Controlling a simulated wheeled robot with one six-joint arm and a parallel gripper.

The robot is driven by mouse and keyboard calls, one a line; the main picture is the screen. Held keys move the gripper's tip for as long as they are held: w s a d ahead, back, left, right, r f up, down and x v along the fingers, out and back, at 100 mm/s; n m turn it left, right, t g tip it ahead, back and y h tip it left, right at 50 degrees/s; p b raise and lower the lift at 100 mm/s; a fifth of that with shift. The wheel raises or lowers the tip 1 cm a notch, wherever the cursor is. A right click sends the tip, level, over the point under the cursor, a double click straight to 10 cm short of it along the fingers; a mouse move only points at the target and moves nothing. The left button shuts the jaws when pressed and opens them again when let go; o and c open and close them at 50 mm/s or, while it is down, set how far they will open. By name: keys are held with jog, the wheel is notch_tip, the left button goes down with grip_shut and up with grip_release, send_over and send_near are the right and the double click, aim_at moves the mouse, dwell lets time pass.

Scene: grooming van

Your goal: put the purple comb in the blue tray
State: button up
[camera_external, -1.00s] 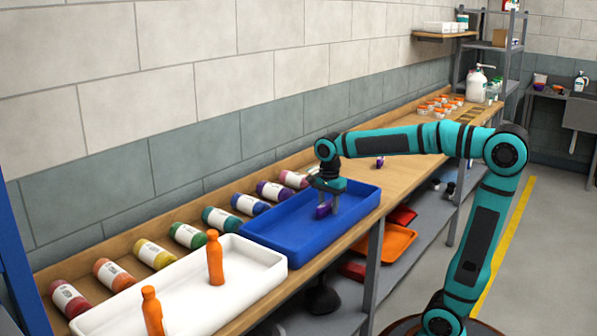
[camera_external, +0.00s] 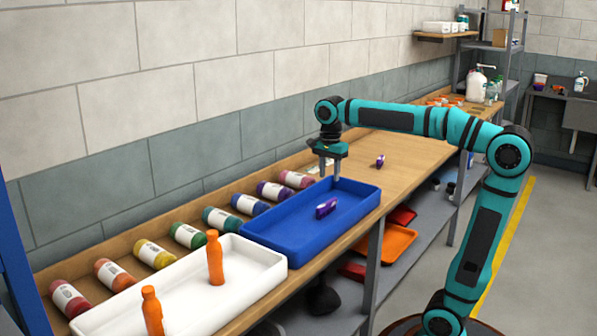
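A small purple object (camera_external: 326,208), which looks like the comb, lies in the blue tray (camera_external: 270,246) on the bench. A second purple piece (camera_external: 380,161) lies on the bare bench top to the right, beyond the tray; its exact shape is too small to tell.
A white tray (camera_external: 258,277) with two orange bottles (camera_external: 214,258) stands left of the blue tray. Several coloured bottles (camera_external: 189,235) lie along the wall. Bare bench top (camera_external: 405,150) is free to the right. An orange tray (camera_external: 388,244) sits on the shelf below.

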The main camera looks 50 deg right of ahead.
jog(key=s+d+r+n+t, duration=0.1)
jog(key=s+r+n+t, duration=0.2)
jog(key=s+n+t, duration=0.4)
jog(key=s+d+r+n+t, duration=0.1)
jog(key=s+r+n+t, duration=0.3)
jog(key=s+n+t, duration=0.4)
jog(key=n+t, duration=0.2)
jog(key=n, duration=0.1)
jog(key=shift+d+r, duration=0.15)
jog(key=shift+d, duration=0.1)
